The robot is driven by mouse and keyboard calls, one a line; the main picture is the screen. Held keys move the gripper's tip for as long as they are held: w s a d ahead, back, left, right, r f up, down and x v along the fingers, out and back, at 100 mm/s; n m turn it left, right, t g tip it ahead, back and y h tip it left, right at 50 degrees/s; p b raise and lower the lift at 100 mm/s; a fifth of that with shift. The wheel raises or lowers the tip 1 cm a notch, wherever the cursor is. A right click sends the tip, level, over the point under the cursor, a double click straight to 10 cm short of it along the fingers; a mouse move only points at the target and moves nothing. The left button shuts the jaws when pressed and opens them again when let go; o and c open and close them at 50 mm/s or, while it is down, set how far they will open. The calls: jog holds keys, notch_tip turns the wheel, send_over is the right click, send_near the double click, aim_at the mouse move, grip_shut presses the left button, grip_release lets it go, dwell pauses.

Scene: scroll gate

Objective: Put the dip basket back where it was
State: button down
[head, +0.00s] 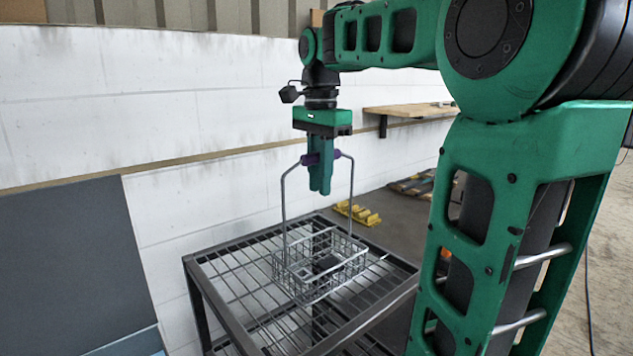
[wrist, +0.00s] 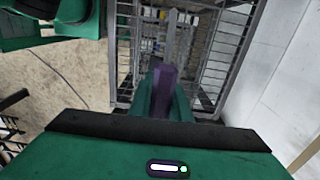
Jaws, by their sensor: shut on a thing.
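The dip basket (head: 320,276) is a wire basket with a tall wire handle and a purple grip at the top. My gripper (head: 320,180) is shut on the purple grip of the handle, and the basket hangs upright below it. The basket is over the slatted top of a dark metal rack (head: 225,287). I cannot tell whether its bottom touches the slats. A small dark thing (head: 326,264) shows within the basket's outline. In the wrist view the purple grip (wrist: 163,90) sits between my gripper's fingers (wrist: 163,105), with wire mesh beyond.
A grey panel (head: 75,260) stands at the left. A white block wall (head: 200,110) runs behind the rack, with a wooden shelf (head: 410,109) on it. Yellow pieces (head: 357,213) lie behind the rack. The rack top around the basket is bare.

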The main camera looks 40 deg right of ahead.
jog(key=shift+f, duration=0.2)
jog(key=c, duration=1.6)
grip_release()
jog(key=shift+c, duration=0.2)
jog(key=shift+r, duration=0.1)
jog(key=shift+r, duration=5.95)
jog(key=shift+s, duration=0.15)
